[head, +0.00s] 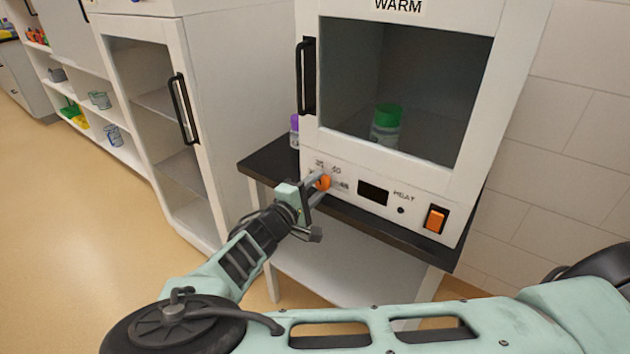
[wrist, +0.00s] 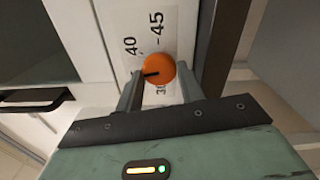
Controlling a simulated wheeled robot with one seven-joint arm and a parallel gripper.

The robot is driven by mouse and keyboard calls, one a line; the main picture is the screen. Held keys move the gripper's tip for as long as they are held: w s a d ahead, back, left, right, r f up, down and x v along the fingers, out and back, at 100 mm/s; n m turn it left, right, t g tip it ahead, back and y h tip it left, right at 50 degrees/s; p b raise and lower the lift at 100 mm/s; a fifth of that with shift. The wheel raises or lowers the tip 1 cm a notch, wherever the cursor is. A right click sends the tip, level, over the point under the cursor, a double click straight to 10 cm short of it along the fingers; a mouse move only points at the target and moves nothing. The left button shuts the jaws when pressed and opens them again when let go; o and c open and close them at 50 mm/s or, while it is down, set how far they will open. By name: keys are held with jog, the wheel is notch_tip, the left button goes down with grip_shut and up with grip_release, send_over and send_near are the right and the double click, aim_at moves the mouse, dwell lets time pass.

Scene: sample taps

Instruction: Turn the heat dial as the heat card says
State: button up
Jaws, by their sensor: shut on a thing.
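The heat dial is a round orange knob (wrist: 154,72) with a black pointer line, on the white front of the warming cabinet (head: 490,100). My gripper (wrist: 157,88) is shut on it, one finger on each side. In the wrist view the pointer aims left, a little below the 40 mark, toward the left finger. The 45 mark is above the dial, and a partly hidden mark is below it. In the head view my gripper (head: 319,187) reaches the orange dial (head: 324,182). No heat card with a readable setting is in view.
The cabinet bears a WARM sign (head: 397,5), a small dark display (head: 373,192) and an orange switch (head: 436,218). A green-capped jar (head: 386,125) stands behind its window. A purple-capped bottle (head: 294,132) stands beside it on the dark bench top (head: 262,165).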

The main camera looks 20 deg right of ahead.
jog(key=n+p, duration=0.2)
jog(key=n, duration=0.2)
jog(key=shift+n, duration=0.3)
jog(key=n+p, duration=0.2)
jog(key=n, duration=0.1)
jog(key=shift+n, duration=0.4)
jog(key=n+p, duration=0.1)
jog(key=n, duration=0.2)
jog(key=shift+s+f, duration=0.1)
jog(key=shift+f+n+p, duration=0.1)
jog(key=shift+n+p, duration=0.6)
jog(key=shift+n, duration=1.5)
jog(key=shift+s, duration=0.1)
jog(key=o, duration=0.9)
jog(key=shift+o, duration=0.2)
jog(key=b+v, duration=0.3)
jog(key=v, duration=1.4)
